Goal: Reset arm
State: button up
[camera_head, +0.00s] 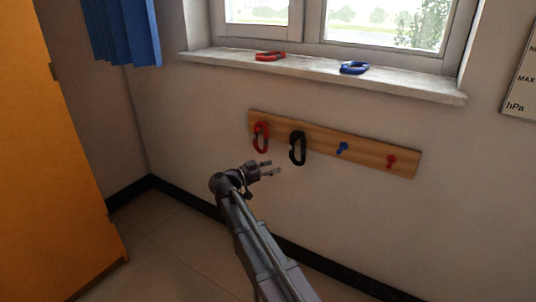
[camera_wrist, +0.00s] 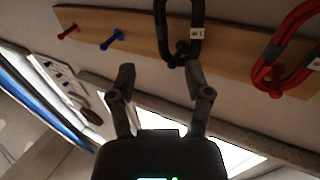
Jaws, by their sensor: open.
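My gripper (camera_head: 269,170) is open and empty in the head view, in front of the wall below the wooden peg board (camera_head: 368,162). In the wrist view its two fingers (camera_wrist: 160,88) stand apart, with a black carabiner (camera_wrist: 163,30) just beyond them. The black carabiner (camera_head: 303,148) hangs on the board, right of a hanging red carabiner (camera_head: 256,137). The red one also shows at the right of the wrist view (camera_wrist: 262,70). A blue peg (camera_head: 342,148) and a red peg (camera_head: 391,161) on the board are bare. My gripper appears apart from both carabiners.
An orange cabinet (camera_head: 50,150) stands at left, beside a blue curtain (camera_head: 125,30). A gauge panel (camera_head: 521,75) is at the right wall.

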jog(key=s+d+f+n+g+y+p, duration=0.3)
jog(key=s+d+f+n+g+y, duration=0.25)
jog(key=s+d+f, duration=0.45)
jog(key=s+f+n+g+y+p, duration=0.3)
jog(key=s+n+y, duration=0.4)
jog(key=s+y, duration=0.65)
notch_tip(320, 180, up, 39)
jog(key=s+h+p, duration=0.1)
jog(key=h+p, duration=0.2)
jog(key=p, duration=3.5)
jog(key=shift+s, duration=0.3)
